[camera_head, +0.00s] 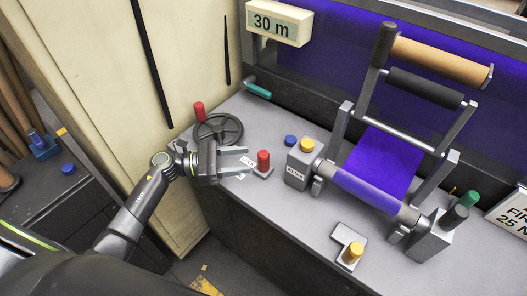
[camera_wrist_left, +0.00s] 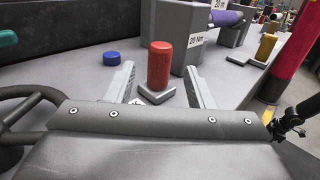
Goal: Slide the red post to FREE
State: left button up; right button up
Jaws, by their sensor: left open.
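The red post (camera_head: 263,160) stands upright on a small grey plate on the bench top. It also shows in the left wrist view (camera_wrist_left: 160,65), in line with the gap between my fingers. My left gripper (camera_head: 246,161) is open, with its two grey fingers pointing at the post from the left. The fingertips (camera_wrist_left: 159,69) lie either side of the post's line; I see no contact. Small white labels (camera_head: 247,161) lie by the post, partly hidden by the fingers; I cannot read FREE for certain. My right gripper is not in view.
A black handwheel (camera_head: 219,130) with a red knob (camera_head: 198,110) stands behind my left gripper. The front bench top is mostly clear.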

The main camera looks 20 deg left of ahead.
aim_at(263, 158)
pick_arm(q)
jog(key=p+x, duration=0.1)
jog(key=x, duration=0.4)
jog(key=shift+w+d+r+p, duration=0.1)
jog(key=shift+w+d+p, duration=0.05)
jog(key=shift+d+p, duration=0.15)
jog(key=shift+w+d, duration=0.2)
jog(key=shift+d, duration=0.2)
grip_shut()
